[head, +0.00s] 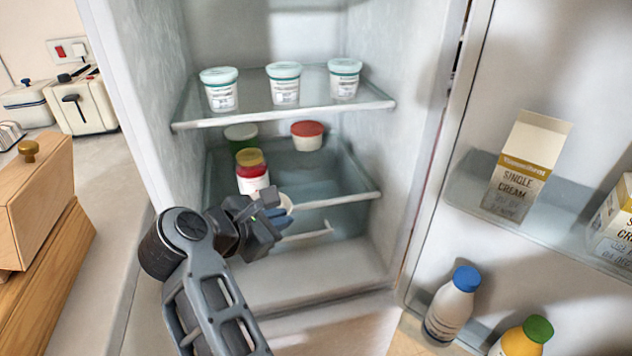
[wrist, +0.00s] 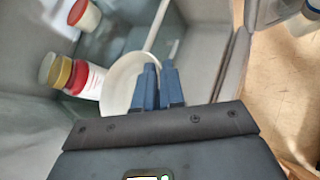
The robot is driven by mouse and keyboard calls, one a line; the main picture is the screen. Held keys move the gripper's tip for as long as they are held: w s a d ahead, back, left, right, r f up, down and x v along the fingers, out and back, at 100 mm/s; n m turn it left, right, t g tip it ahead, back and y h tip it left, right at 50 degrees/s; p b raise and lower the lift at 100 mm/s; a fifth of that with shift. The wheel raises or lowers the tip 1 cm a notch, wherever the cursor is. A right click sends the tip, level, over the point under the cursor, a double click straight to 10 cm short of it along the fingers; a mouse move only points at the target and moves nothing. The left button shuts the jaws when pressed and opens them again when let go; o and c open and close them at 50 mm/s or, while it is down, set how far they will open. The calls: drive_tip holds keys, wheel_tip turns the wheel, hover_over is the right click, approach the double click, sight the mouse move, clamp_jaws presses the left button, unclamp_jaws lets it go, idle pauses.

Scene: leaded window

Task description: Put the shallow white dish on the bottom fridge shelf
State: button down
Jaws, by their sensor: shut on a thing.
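The shallow white dish (wrist: 117,82) is in my gripper (wrist: 158,72), whose blue fingers are shut on its rim in the wrist view. In the head view my gripper (head: 278,212) is inside the open fridge, at the front edge of the lower glass shelf (head: 345,197). Only a small part of the dish (head: 286,202) shows there; my gripper hides the rest. I cannot tell whether the dish touches the shelf.
A red-lidded tub (head: 307,136) and a green-lidded tub (head: 241,136) stand farther back. Three white tubs (head: 285,84) stand on the upper shelf (head: 300,108). The open door (head: 540,70) holds cartons and bottles.

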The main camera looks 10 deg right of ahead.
drive_tip(key=w+d+p, duration=0.1)
drive_tip(key=w+d, duration=0.2)
drive_tip(key=d, duration=0.1)
drive_tip(key=w+d, duration=0.4)
drive_tip(key=w+d+p, duration=0.1)
drive_tip(key=w+d, duration=0.3)
drive_tip(key=shift+w+d+r+p, duration=0.1)
drive_tip(key=shift+w+d+p, duration=0.15)
drive_tip(key=shift+d+p, duration=0.1)
drive_tip(key=shift+w+f, duration=0.1)
drive_tip(key=shift+f, duration=1.7)
drive_tip(key=c, duration=1.2)
unclamp_jaws()
drive_tip(key=shift+c, duration=0.2)
drive_tip(key=v, duration=1.2)
